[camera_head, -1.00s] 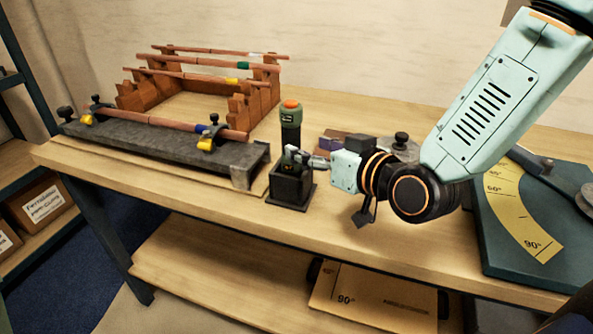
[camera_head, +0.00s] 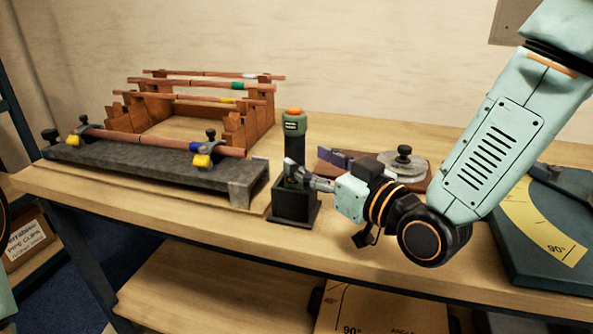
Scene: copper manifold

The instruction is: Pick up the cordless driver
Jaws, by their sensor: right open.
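The cordless driver (camera_head: 294,127) stands upright in a black holder (camera_head: 293,210) near the middle of the bench. It has a dark body, a green upper part and an orange top. My right gripper (camera_head: 293,172) reaches in from the right, low on the driver, just above the holder. One finger shows in front of the driver's lower body; the other finger is mostly hidden. The right gripper is open, and I cannot tell whether it touches the driver. My left gripper is not in view.
A dark fixture (camera_head: 150,166) with a clamped copper pipe lies to the left. A wooden rack (camera_head: 256,120) holding pipes stands behind it. A round grey plate (camera_head: 402,168) with a black knob is behind my right wrist. A blue-green angle board (camera_head: 545,250) is at right.

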